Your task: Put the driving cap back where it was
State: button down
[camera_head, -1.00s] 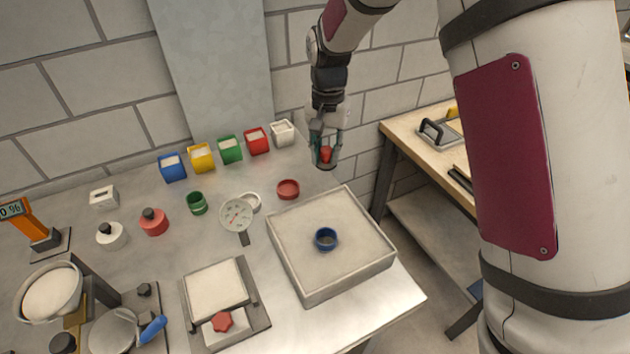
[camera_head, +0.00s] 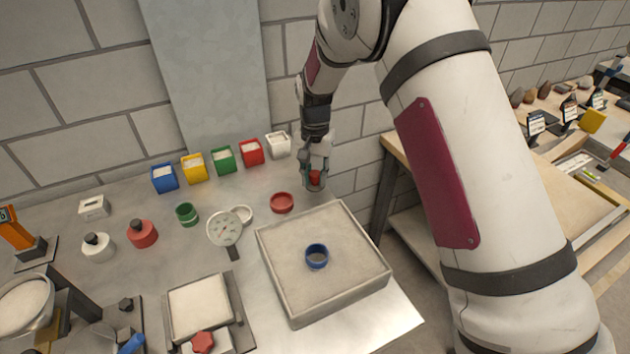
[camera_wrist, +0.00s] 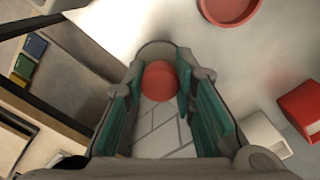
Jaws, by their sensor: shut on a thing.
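My gripper (camera_head: 315,180) is shut on a red round piece, which I take to be the driving cap (camera_head: 315,177). It hangs in the air near the table's far right edge. In the wrist view the red end of the cap (camera_wrist: 160,80) shows between the teal finger pads; the fingers hide part of its sides. A shallow red dish (camera_head: 281,203) lies on the table to the left of my gripper. The sandbed (camera_head: 285,300), a square tray of sand, is nearer, with a blue ring (camera_head: 317,256) on its sand.
Several coloured bins stand along the wall; the white bin (camera_head: 278,145) is nearest my gripper. A dial gauge (camera_head: 224,229), a green cup (camera_head: 186,214) and a red knobbed weight (camera_head: 142,234) stand left. A wooden bench (camera_head: 400,150) stands right, across a gap.

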jog(key=shift+f, duration=1.05)
jog(key=shift+f, duration=0.15)
jog(key=c, duration=1.3)
grip_release()
